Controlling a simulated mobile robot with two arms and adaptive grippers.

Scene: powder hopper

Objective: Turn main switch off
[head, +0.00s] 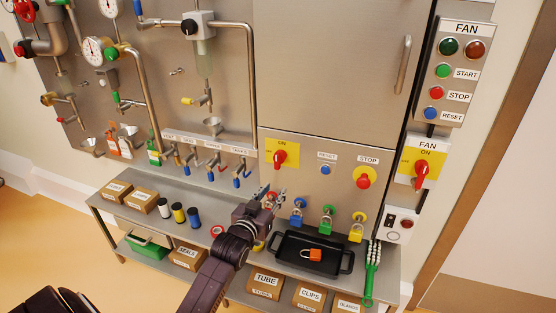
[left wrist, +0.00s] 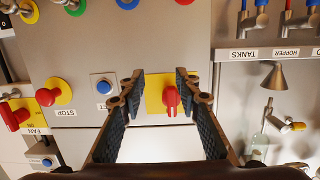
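The main switch (head: 280,156) is a red rotary knob on a yellow plate on the steel cabinet, left of the RESET and STOP buttons. Its handle stands about upright, toward the ON mark. My left gripper (head: 274,191) is below it in the head view, open and empty. In the left wrist view, turned upside down, the red knob (left wrist: 171,97) shows between the two open fingers of the gripper (left wrist: 160,84), nearer the right finger. The fingers look apart from the knob. My right gripper is not in view.
A blue RESET button (head: 325,169) and a red STOP button (head: 363,180) sit right of the switch. A similar FAN switch (head: 421,174) is farther right. Padlocks (head: 327,222) hang below, over a black tray (head: 289,259).

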